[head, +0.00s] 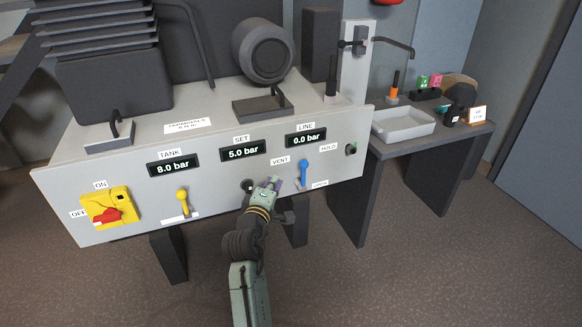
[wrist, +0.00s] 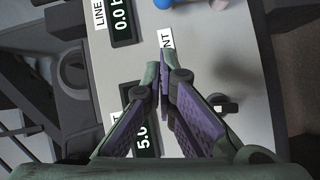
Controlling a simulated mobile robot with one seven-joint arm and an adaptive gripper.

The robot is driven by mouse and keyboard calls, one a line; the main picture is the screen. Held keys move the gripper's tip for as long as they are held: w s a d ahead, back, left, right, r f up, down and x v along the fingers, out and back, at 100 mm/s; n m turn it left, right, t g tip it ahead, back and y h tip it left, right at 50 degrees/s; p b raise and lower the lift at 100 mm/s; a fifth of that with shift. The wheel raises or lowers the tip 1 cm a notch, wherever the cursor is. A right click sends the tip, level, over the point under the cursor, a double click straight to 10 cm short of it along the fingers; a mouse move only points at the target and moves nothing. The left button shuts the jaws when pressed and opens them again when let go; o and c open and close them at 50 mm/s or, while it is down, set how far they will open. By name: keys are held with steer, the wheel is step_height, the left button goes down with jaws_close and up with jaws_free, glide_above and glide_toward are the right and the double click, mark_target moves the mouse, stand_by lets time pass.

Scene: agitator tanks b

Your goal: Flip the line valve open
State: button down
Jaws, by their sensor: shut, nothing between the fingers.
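The blue lever (head: 304,173) is on the front of the grey control panel, below the LINE display (head: 306,137), which reads 0.0 bar. It stands roughly upright, with a small label at its lower right. Part of its blue end shows at the top edge of the wrist view (wrist: 163,3). My gripper (head: 273,183) is shut and empty in front of the panel, just left of the blue lever and apart from it. In the wrist view my closed fingertips (wrist: 159,66) lie beside the VENT label (wrist: 167,40), short of the blue end.
A small black knob (wrist: 222,104) is on the panel beside my fingers. A yellow lever (head: 182,202) and a red switch (head: 107,215) on a yellow plate are farther left. The HOLD button (head: 351,149) is at right. A side table holds a grey tray (head: 403,124).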

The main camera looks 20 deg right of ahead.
mark_target(303, 176)
steer(key=shift+w+d+f+p, duration=0.25)
steer(key=shift+w+d, duration=0.95)
steer(key=shift+d, duration=0.1)
steer(key=shift+w+d+f+p, duration=0.25)
steer(key=shift+w+d+f, duration=0.05)
steer(key=shift+w+d, duration=0.95)
steer(key=shift+w+d+f+p, duration=0.25)
steer(key=shift+w+d, duration=0.95)
steer(key=shift+d, duration=0.1)
steer(key=shift+d+r+m+y+p, duration=0.3)
steer(key=shift+d+p, duration=0.1)
steer(key=shift+p, duration=0.2)
